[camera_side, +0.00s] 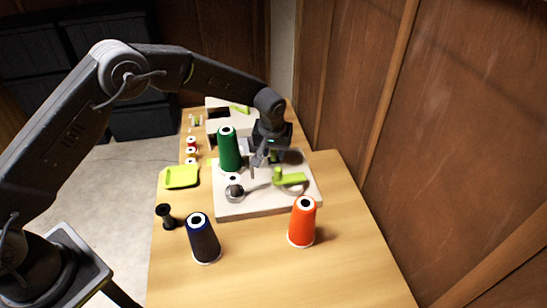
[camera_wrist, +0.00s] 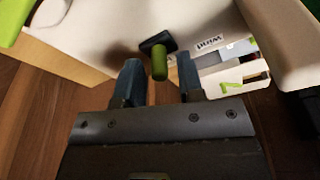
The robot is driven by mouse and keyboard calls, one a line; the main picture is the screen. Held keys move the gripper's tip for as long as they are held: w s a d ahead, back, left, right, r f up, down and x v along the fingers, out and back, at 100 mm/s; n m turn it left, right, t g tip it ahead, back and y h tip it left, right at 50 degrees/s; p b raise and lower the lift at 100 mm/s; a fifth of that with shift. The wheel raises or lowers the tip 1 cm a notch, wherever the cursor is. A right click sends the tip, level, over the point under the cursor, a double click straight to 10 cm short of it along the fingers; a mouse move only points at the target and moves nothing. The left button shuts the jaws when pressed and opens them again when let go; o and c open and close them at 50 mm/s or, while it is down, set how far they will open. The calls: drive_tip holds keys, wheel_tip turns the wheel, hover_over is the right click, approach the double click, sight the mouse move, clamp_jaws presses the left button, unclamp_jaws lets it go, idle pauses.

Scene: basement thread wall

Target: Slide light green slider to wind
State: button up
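The light green slider (camera_wrist: 159,64) is a short upright peg on a dark base in the wrist view. It stands on the pale machine surface (camera_wrist: 105,20), between and just beyond my two fingers. My gripper (camera_wrist: 160,80) is open, with a finger on either side of the peg's line and gaps to both. The label "wind" (camera_wrist: 209,42) reads upside down, to the right of the slider. In the side view my gripper (camera_side: 262,158) is low over the back of the white machine base (camera_side: 240,208), and the slider is mostly hidden by it.
A green thread cone (camera_side: 229,150) stands left of my gripper. A light green lever (camera_side: 289,177) is in front of it. An orange cone (camera_side: 302,222) and a navy cone (camera_side: 203,240) stand in front of the machine. A wood wall (camera_side: 450,130) rises on the right.

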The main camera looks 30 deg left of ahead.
drive_tip(key=c, duration=0.6)
drive_tip(key=shift+s+a, duration=1.2)
drive_tip(key=o, duration=0.8)
drive_tip(key=shift+r, duration=3.05)
wheel_tip(320, 180, up, 4)
